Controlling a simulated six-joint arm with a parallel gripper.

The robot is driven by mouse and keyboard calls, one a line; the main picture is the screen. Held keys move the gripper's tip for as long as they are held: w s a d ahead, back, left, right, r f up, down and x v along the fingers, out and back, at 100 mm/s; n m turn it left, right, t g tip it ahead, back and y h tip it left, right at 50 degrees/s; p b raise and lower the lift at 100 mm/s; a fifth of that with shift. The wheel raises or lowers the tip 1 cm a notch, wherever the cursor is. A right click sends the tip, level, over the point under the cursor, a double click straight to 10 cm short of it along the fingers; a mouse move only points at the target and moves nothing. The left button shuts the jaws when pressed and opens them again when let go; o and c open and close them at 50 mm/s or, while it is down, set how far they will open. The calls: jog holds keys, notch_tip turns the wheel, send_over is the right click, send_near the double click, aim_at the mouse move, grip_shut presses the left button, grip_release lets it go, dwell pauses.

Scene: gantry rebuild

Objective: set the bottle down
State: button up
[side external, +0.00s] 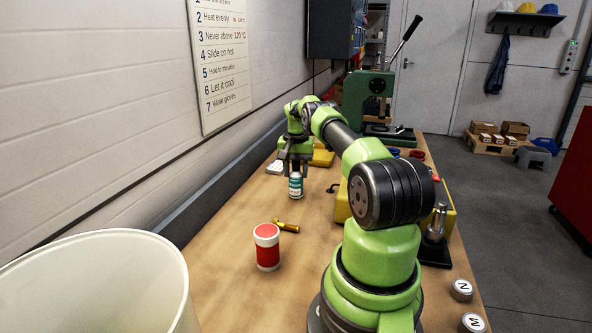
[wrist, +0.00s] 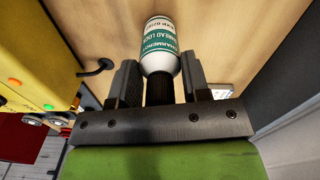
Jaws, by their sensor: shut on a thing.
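The bottle (side external: 296,186) is small and white with a teal label, and in the side external view it is upright beneath my gripper (side external: 297,170). In the wrist view the bottle (wrist: 160,48) shows its label and its dark cap, which lies between the two jaws. My gripper (wrist: 158,85) is shut on the bottle at the cap end. The bottle's base is at or just above the wooden bench (side external: 215,255); I cannot tell whether it touches.
A red and white canister (side external: 267,247) and a brass piece (side external: 286,226) stand nearer the camera. A yellow machine (wrist: 38,55) is beside the gripper, with a dark knob (wrist: 95,67) sticking out. A green press (side external: 368,98) stands at the back.

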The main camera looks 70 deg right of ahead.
jog(key=o, duration=1)
